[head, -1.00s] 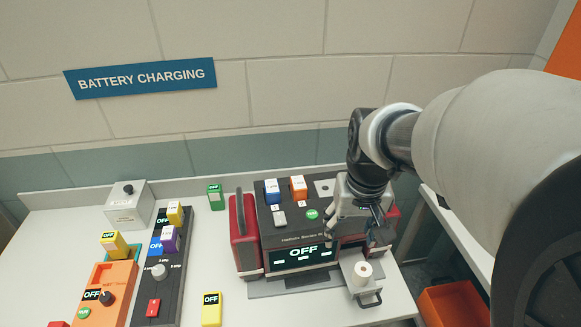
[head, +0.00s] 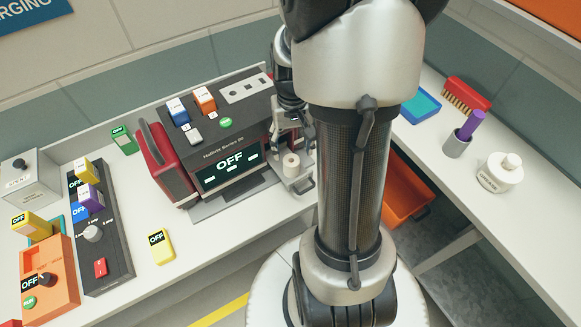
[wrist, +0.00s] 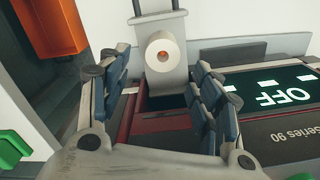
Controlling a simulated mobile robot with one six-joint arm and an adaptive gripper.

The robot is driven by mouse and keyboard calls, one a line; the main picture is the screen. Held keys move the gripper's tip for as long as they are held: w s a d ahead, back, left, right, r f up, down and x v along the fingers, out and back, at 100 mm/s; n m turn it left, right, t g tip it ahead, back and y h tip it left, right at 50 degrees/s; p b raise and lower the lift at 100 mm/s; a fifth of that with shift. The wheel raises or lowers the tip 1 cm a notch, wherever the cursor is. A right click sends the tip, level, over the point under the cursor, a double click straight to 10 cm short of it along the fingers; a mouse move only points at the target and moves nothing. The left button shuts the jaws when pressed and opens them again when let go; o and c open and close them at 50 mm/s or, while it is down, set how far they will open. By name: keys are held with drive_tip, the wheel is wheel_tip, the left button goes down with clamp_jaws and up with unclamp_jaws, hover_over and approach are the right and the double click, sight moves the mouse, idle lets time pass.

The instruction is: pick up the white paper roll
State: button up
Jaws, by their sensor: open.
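The white paper roll (head: 291,161) stands upright on a small grey tray (head: 304,186) at the front right of the dark charging machine (head: 229,150). In the wrist view the roll (wrist: 163,50) shows from above, its orange-brown core in the middle, on the grey tray (wrist: 176,88). My gripper (head: 290,137) is just above and behind the roll in the head view. In the wrist view my gripper (wrist: 160,85) is open, with its blue-padded fingers apart and nothing between them touching the roll. The roll lies beyond the fingertips, roughly centred between them.
The machine's OFF screen (wrist: 272,98) is close to the right finger in the wrist view. An orange bin (head: 403,190) stands below, between the benches. A purple-handled tool in a cup (head: 463,138) and a white jar (head: 498,172) stand on the right bench.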

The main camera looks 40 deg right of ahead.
sight(291, 163)
drive_tip(key=f+b, duration=0.1)
drive_tip(key=f, duration=0.1)
drive_tip(key=f+b, duration=0.1)
drive_tip(key=f, duration=0.2)
drive_tip(key=f+b, duration=0.1)
drive_tip(key=f, duration=0.1)
drive_tip(key=shift+s+a+f, duration=0.15)
drive_tip(key=shift+a+f, duration=0.1)
drive_tip(key=shift+f, duration=0.15)
drive_tip(key=shift+r, duration=0.1)
drive_tip(key=c, duration=1.2)
drive_tip(key=shift+o, duration=0.2)
drive_tip(key=shift+r, duration=0.1)
